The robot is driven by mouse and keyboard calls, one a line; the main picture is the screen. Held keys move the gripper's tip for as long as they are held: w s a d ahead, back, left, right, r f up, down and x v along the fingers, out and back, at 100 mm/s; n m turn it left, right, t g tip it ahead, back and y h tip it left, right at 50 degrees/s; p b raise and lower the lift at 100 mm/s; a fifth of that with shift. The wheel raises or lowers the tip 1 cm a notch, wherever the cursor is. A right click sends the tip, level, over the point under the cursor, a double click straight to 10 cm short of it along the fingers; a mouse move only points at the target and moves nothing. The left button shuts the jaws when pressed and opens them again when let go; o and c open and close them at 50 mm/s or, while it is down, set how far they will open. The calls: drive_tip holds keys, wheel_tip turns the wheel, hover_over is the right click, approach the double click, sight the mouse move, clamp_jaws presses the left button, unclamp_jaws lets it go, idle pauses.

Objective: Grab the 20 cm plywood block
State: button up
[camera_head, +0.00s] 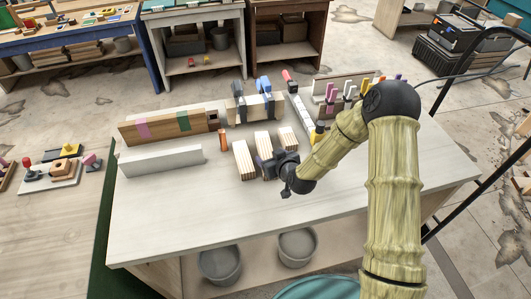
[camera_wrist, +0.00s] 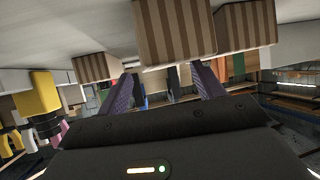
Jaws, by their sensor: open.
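Three pale plywood blocks with striped layered ends lie side by side on the white workbench: a left one (camera_head: 243,160), a middle one (camera_head: 264,146) and a right one (camera_head: 288,138). The left one looks longest; I cannot tell which measures 20 cm. My gripper (camera_head: 268,163) is low at the near end of the middle block, partly hiding it. In the wrist view, which looks upside down, my open gripper (camera_wrist: 167,88) has the middle block (camera_wrist: 172,30) ahead, roughly in line with the gap between its fingers. Contact cannot be told. The other blocks flank it.
The white workbench (camera_head: 200,220) is clear in front. A long white bar (camera_head: 162,160) and a taped wooden board (camera_head: 165,128) lie left. An orange cylinder (camera_head: 223,141) stands near the left block. Clamps (camera_head: 264,84) and a yellow-black tool (camera_head: 318,131) are behind and right.

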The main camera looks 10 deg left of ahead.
sight(267, 152)
drive_tip(key=shift+p+x, duration=0.65)
drive_tip(key=shift+x, duration=1.2)
drive_tip(key=shift+r, duration=0.15)
drive_tip(key=c, duration=1.1)
